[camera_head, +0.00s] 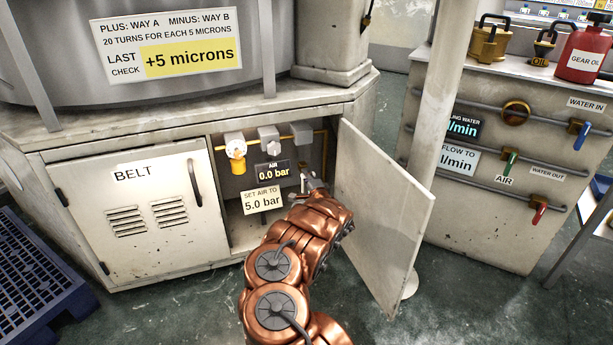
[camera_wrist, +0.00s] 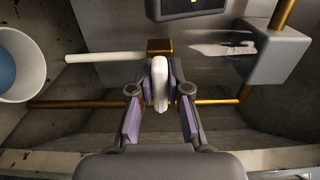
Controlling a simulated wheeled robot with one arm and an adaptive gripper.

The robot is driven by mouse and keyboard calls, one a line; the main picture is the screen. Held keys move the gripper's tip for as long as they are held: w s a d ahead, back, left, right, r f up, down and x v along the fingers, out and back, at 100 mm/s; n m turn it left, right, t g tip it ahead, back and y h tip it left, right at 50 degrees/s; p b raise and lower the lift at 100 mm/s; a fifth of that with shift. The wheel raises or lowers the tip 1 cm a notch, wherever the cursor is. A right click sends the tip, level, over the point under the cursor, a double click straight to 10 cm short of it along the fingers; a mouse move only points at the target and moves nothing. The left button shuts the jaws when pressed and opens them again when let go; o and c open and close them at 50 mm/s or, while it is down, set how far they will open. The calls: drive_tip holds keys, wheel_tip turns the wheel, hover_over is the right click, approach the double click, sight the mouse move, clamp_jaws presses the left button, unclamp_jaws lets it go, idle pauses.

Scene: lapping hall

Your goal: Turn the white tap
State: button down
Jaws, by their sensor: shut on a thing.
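The white tap has a brass body (camera_wrist: 160,47) in the wrist view, with a long white bar (camera_wrist: 105,57) reaching left from it. A rounded white part (camera_wrist: 160,80) stands between the fingers of my gripper (camera_wrist: 161,92), below the brass body. The purple-lined pads are shut on this white part. In the head view my gripper (camera_head: 309,185) reaches into the open cabinet bay, right of the air display (camera_head: 272,171), which reads 0.0 bar. My wrist and gripper hide most of the tap there.
The open cabinet door (camera_head: 385,215) stands just right of my arm. A sign (camera_head: 262,199) says to set air to 5.0 bar. A brass pipe (camera_wrist: 75,104) and grey box (camera_wrist: 275,52) are near my gripper.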

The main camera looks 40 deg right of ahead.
idle(0.4)
drive_tip(key=c, duration=1.2)
unclamp_jaws()
drive_tip(key=shift+o, duration=0.2)
drive_tip(key=shift+s, duration=0.15)
drive_tip(key=shift+s, duration=0.35)
drive_tip(key=v, duration=1.1)
drive_tip(key=shift+a, duration=0.2)
